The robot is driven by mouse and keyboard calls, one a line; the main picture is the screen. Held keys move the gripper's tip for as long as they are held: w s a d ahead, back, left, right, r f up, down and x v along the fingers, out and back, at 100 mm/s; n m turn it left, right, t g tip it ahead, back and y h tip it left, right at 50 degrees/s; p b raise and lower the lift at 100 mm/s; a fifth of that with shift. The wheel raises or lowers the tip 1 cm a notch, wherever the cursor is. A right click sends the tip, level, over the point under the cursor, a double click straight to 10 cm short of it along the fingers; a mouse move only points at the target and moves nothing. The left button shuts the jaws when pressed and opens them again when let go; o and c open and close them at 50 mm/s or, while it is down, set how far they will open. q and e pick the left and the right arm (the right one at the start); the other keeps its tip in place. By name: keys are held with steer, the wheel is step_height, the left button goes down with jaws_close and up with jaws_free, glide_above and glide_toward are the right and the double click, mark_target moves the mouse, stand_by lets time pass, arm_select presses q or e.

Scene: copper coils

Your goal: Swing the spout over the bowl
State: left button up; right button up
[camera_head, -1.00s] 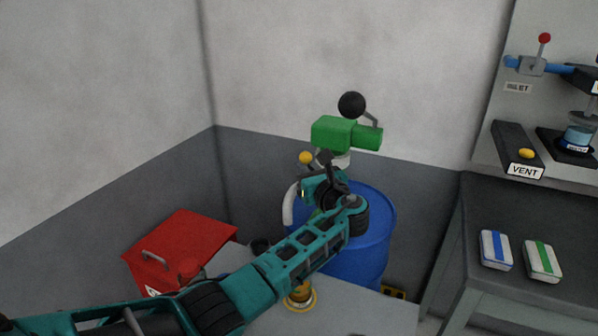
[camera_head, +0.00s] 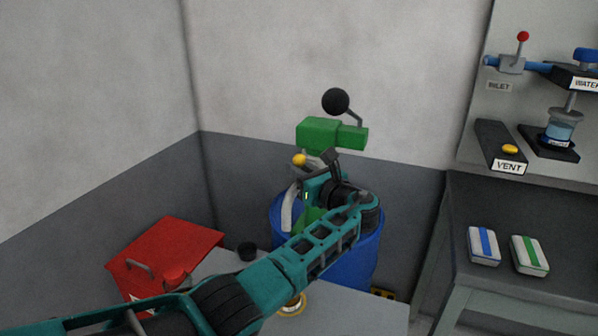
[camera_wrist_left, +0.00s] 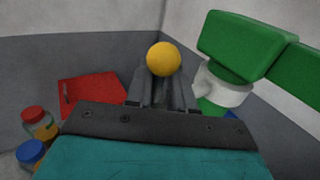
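The spout (camera_head: 287,212) is a pale curved pipe hanging below the green body (camera_head: 319,133), at the left side of a blue drum. A yellow ball knob (camera_head: 299,160) tops its handle; in the left wrist view the knob (camera_wrist_left: 163,58) sits at the fingertips. My left gripper (camera_head: 311,170) is at the knob, its fingers close together around the handle just below the ball; the exact contact is hidden. My right gripper is out of view.
The blue drum (camera_head: 355,262) stands behind my left arm. A red box (camera_head: 165,250) with a handle is at left. A brass-ringed item (camera_head: 293,306) lies near my forearm. Walls close the corner.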

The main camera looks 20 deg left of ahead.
arm_select(q)
steer(key=o, duration=0.4)
steer(key=shift+d+r, duration=0.15)
steer(key=shift+r, duration=0.45)
steer(key=shift+o, duration=0.3)
steer(key=shift+f, duration=0.15)
steer(key=v, duration=1.3)
steer(key=shift+p, duration=0.4)
steer(key=shift+s+f, duration=0.1)
steer(key=shift+f, duration=0.05)
